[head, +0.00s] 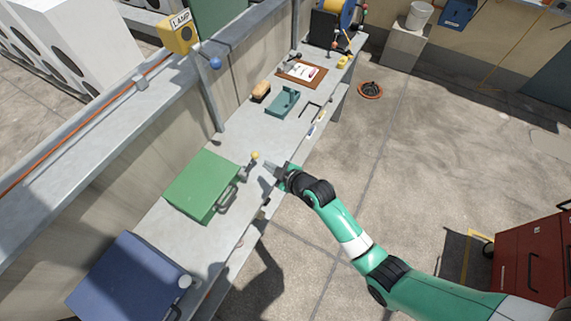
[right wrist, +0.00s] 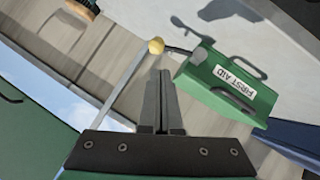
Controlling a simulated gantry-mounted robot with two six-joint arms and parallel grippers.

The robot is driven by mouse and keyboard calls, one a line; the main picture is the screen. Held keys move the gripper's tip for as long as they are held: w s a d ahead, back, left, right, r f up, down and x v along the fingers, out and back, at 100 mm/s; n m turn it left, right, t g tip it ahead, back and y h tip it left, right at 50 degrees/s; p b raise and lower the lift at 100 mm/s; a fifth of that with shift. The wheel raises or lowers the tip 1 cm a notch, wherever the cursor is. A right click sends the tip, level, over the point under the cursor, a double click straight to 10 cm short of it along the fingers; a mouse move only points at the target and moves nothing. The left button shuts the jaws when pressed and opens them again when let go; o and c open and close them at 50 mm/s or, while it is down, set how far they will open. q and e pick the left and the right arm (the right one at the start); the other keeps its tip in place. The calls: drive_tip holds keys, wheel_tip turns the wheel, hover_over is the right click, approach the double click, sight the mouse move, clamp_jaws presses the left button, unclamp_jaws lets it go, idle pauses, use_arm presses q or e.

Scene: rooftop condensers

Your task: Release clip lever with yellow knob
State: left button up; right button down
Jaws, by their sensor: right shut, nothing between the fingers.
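A lever with a small yellow knob (head: 254,155) stands on the bench beside a green box (head: 203,187). In the right wrist view the yellow knob (right wrist: 156,46) shows just beyond my fingertips, with its dark lever arm running toward the green box marked FIRST AID (right wrist: 215,85). My right gripper (head: 268,166) is shut and empty, close to the knob on its right side in the head view. It also shows in the right wrist view (right wrist: 160,75), with a gap to the knob. My left gripper is not in view.
A blue box (head: 130,280) sits at the near end of the grey bench (head: 240,140). A teal tool (head: 284,102), a brush (head: 261,90) and a clipboard (head: 301,72) lie farther along. A red cabinet (head: 530,255) is at right.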

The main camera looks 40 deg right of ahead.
drive_tip(key=p+v, duration=0.1)
drive_tip(key=v, duration=0.6)
drive_tip(key=shift+d+r+p, duration=0.3)
drive_tip(key=shift+d+r, duration=0.05)
